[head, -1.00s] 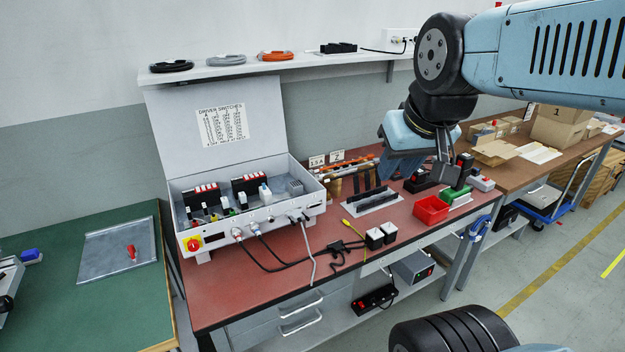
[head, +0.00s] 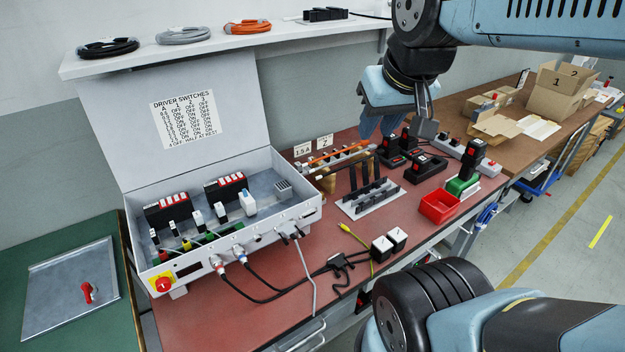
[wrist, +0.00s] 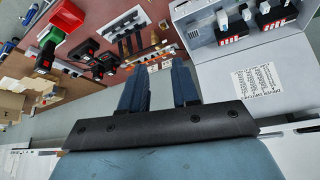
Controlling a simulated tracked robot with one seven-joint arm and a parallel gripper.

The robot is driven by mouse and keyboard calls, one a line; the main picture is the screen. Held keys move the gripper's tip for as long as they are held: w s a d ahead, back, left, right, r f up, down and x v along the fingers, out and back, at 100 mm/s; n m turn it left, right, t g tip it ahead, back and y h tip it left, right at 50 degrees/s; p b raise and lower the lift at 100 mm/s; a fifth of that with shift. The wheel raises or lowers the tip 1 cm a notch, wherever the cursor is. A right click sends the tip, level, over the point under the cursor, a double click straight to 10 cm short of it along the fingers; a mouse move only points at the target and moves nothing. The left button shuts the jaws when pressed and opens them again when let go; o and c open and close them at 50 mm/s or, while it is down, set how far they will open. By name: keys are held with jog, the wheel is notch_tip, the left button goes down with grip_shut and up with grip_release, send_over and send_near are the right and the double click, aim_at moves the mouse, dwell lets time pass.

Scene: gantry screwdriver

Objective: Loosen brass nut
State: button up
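My gripper (head: 385,124) hangs above the back of the red bench, over the area behind the rack of tools. In the wrist view my gripper (wrist: 160,88) shows two dark blue fingers, apart, with nothing between them. I cannot pick out a brass nut for certain. A small brass-coloured piece (head: 328,183) shows at the left end of a rail rack (head: 345,160) with orange rods. In front of the rack, black upright tools (head: 368,180) stand on a pale plate.
An open control box (head: 300,215) with a switch chart in its lid stands to the left. A red bin (head: 440,207), a green-based device (head: 463,185) and black devices (head: 428,165) stand to the right. A shelf (head: 220,43) runs above.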

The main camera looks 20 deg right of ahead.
jog(key=shift+w, duration=0.1)
jog(key=w+f+m+g+y, duration=0.1)
jog(key=w+f+m+g, duration=0.1)
jog(key=w+f+m, duration=0.35)
jog(key=w+f+m+g, duration=0.1)
jog(key=w+f+m, duration=0.1)
jog(key=w+m, duration=0.7)
jog(key=w+f+m+g+h, duration=0.1)
jog(key=w+f+m+g, duration=0.2)
jog(key=w+f+m, duration=0.9)
jog(key=f+n, duration=0.1)
jog(key=f, duration=0.4)
jog(key=w+f+n, duration=0.1)
jog(key=f, duration=0.5)
jog(key=w+f+n, duration=0.1)
jog(key=f, duration=0.5)
jog(key=shift+f, duration=0.2)
